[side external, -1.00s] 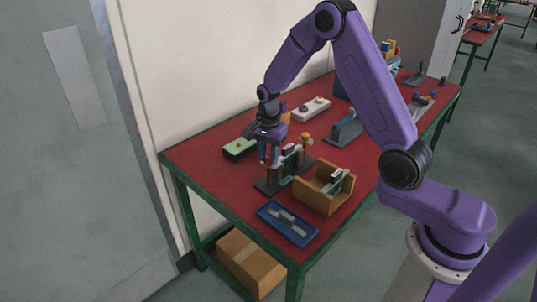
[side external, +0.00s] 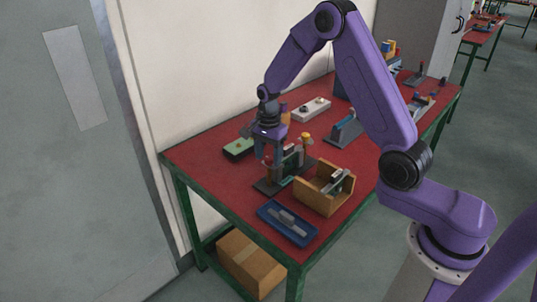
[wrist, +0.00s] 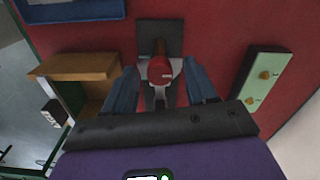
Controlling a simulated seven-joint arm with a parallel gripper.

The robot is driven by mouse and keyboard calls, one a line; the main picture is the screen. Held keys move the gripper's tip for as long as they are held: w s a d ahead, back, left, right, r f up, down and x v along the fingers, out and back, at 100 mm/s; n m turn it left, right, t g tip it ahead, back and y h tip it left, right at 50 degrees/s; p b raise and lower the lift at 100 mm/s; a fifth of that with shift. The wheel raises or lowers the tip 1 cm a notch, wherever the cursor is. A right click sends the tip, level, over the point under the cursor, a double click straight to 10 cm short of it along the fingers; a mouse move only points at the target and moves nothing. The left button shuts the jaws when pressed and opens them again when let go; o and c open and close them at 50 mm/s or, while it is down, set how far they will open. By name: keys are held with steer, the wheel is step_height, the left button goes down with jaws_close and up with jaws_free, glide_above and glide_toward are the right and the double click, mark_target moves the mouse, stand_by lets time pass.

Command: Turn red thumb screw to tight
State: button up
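The red thumb screw (wrist: 160,70) shows in the wrist view as a round red knob on a grey metal fixture with a dark base plate (wrist: 160,37). In the side view the fixture's dark base (side external: 268,188) sits near the table's left part, with my gripper (side external: 268,160) above it, pointing down. In the wrist view my gripper (wrist: 160,76) is open, with one blue-grey finger on each side of the red knob. Gaps show between the knob and both fingers, so they appear not to touch it. The fixture's lower part is partly hidden.
A wooden open box (side external: 322,202) stands close to the fixture's right. A blue tray (side external: 272,223) lies at the table's front edge. A green-topped box (side external: 238,148) is behind the gripper, and a white box (side external: 310,110) is farther back. Red tabletop is free between them.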

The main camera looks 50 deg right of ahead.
mark_target(269, 159)
step_height(269, 159, up, 17)
steer(key=shift+r, duration=0.2)
stand_by(0.6)
steer(key=s+a+n, duration=0.9)
steer(key=s+n, duration=0.5)
steer(key=s+d+f+n, duration=0.1)
steer(key=s+f+n, duration=0.1)
steer(key=s+n, duration=0.5)
steer(key=s+d+f+n, duration=0.1)
steer(key=s+f+n, duration=0.1)
steer(key=s+n, duration=0.5)
steer(key=s, duration=0.6)
steer(key=shift+d+n, duration=0.3)
steer(key=shift+d, duration=0.1)
